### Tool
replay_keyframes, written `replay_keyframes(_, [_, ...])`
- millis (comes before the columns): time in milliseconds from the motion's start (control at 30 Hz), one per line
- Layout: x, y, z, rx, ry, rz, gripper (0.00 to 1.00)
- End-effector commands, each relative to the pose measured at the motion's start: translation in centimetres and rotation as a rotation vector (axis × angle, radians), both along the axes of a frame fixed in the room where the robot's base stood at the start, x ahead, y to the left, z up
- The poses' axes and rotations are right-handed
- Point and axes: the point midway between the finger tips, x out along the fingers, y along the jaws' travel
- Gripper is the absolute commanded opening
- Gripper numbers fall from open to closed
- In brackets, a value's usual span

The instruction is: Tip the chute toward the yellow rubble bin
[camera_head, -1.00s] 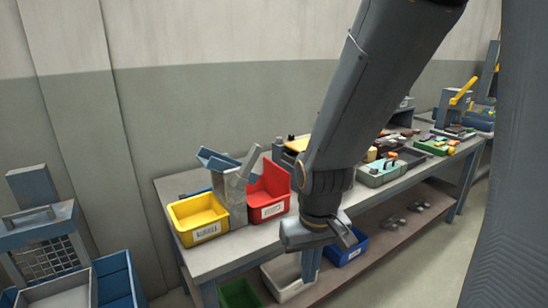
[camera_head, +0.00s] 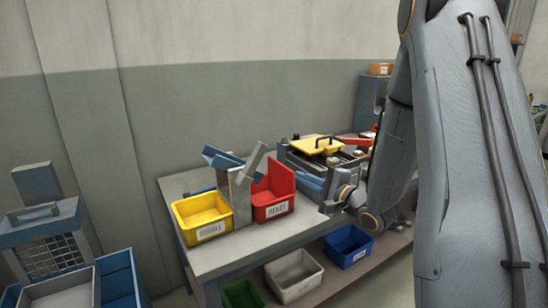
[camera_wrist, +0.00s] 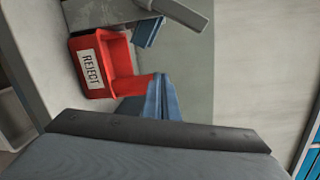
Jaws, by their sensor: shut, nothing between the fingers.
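The chute's blue trough (camera_head: 222,159) sits on a grey post (camera_head: 240,198) between the yellow rubble bin (camera_head: 188,211) and a red bin (camera_head: 284,197). Its end above the yellow bin looks higher than its end toward the red bin. A grey lever (camera_head: 254,160) slants up to the right from it. In the wrist view the trough's end (camera_wrist: 150,31) and the lever (camera_wrist: 184,12) show beyond the red bin, labelled REJECT (camera_wrist: 84,48). My gripper (camera_head: 305,180) is shut and empty, right of the red bin; its blue fingers also show in the wrist view (camera_wrist: 160,90).
The bins stand on a grey workbench (camera_head: 225,253). A yellow-topped fixture (camera_head: 316,146) stands behind my gripper. Blue (camera_head: 347,247), white (camera_head: 293,276) and green (camera_head: 240,294) bins sit on the lower shelf. The wall is behind the bench.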

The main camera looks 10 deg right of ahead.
Motion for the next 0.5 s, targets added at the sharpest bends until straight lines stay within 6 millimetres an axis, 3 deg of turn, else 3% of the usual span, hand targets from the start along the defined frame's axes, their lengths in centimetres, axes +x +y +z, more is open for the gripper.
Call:
replay_keyframes(200, [-1.4,-0.3,1.7,0.301,-0.037,0.091,0.00])
replay_keyframes(500, [-1.7,-0.3,2.1,0.352,-0.042,0.112,0.00])
